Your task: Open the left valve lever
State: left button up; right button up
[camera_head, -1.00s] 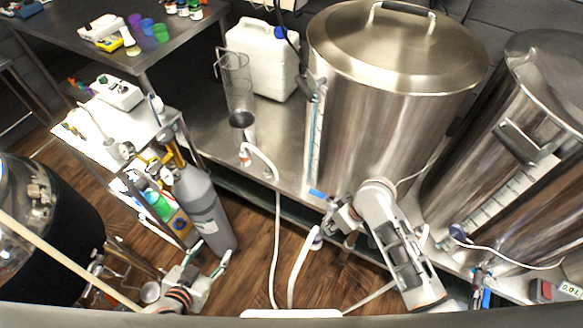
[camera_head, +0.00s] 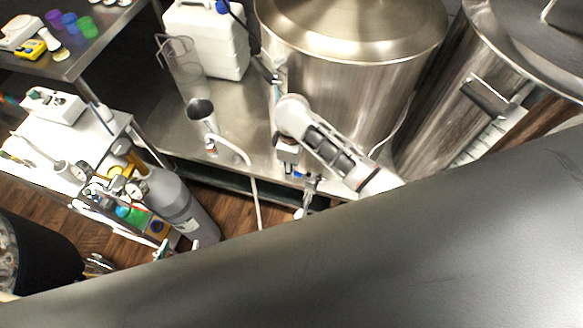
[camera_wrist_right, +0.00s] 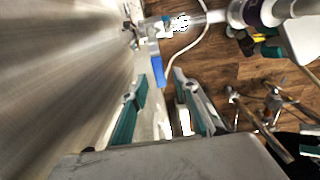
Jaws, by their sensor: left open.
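The left valve lever is a small blue handle (camera_wrist_right: 158,71) low on the steel kettle, seen in the right wrist view. My right gripper (camera_wrist_right: 159,80) is open there, one teal-padded finger on each side of the line to the lever; I cannot tell whether either touches it. In the head view, my right arm crosses in front of the kettle (camera_head: 340,85), and its fingers are not clear. Of my left gripper, a teal fingertip (camera_head: 163,249) shows near the gas cylinder; the rest is hidden. It is apart from the valve.
A grey gas cylinder (camera_head: 180,200) stands beside a white-topped cart (camera_head: 45,145). A white jug (camera_head: 205,40) and a clear pitcher (camera_head: 182,68) stand left of the kettle. A white hose (camera_head: 252,185) hangs nearby. A second kettle (camera_head: 445,120) is to the right. The lower head view is blocked.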

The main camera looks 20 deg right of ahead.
jog(key=shift+f, duration=0.65)
pick_arm(q)
jog(key=shift+w+a, duration=0.15)
jog(key=shift+a, duration=0.05)
pick_arm(e)
jog(key=shift+f, duration=0.1)
pick_arm(q)
jog(key=shift+w+r, duration=0.1)
jog(key=shift+r, duration=0.05)
pick_arm(e)
jog(key=c, duration=0.3)
grip_shut()
pick_arm(q)
jog(key=shift+w+d+r, duration=0.1)
